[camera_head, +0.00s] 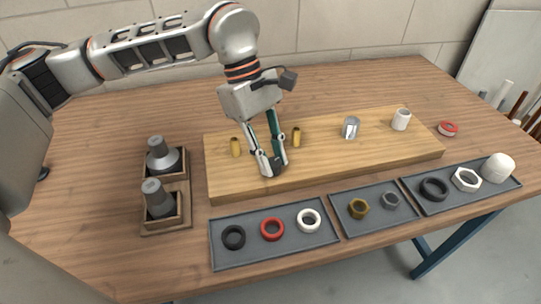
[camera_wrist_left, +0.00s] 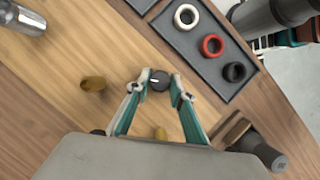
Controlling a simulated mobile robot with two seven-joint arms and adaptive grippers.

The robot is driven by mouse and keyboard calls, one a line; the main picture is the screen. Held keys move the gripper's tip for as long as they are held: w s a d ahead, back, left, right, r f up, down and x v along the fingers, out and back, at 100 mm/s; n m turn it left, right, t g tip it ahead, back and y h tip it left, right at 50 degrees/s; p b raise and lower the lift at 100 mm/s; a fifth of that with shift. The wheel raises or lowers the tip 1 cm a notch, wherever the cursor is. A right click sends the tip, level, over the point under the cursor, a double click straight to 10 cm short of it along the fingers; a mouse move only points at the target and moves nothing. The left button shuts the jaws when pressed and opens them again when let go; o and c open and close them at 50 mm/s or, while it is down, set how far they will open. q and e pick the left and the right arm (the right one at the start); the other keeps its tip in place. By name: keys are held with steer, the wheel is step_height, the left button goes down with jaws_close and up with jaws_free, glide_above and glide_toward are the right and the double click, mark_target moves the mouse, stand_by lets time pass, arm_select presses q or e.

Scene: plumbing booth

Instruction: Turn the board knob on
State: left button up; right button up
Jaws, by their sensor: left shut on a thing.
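The board (camera_head: 370,150) is a light wooden slab lying on the table. The board knob (camera_wrist_left: 161,82) is small, round and black, and shows between the fingertips in the left wrist view. A short white mark on it points toward picture left. My left gripper (camera_head: 272,166) reaches down to the board's front left part, with its fingertips shut on the knob. It also shows in the left wrist view (camera_wrist_left: 160,86). In the head view the fingers mostly hide the knob. My right gripper is not in view.
Brass fittings (camera_head: 236,147) (camera_head: 297,137), a metal cylinder (camera_head: 350,128) and a white cylinder (camera_head: 401,120) stand on the board. Grey trays (camera_head: 255,252) with rings and nuts lie in front. A wooden holder (camera_head: 167,222) with dark grey cones is left.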

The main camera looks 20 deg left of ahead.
arm_select(q)
steer(key=m+g, duration=0.1)
steer(key=m, duration=0.2)
steer(key=m+g+y, duration=0.1)
steer(key=m, duration=0.2)
steer(key=shift+w+d, duration=0.1)
steer(key=shift+w, duration=0.05)
steer(key=shift+m+y, duration=0.3)
steer(key=shift+y, duration=0.1)
steer(key=o, duration=1.1)
steer(key=shift+r, duration=0.1)
steer(key=v, duration=1.1)
steer(key=shift+r, duration=0.35)
steer(key=shift+w, duration=0.1)
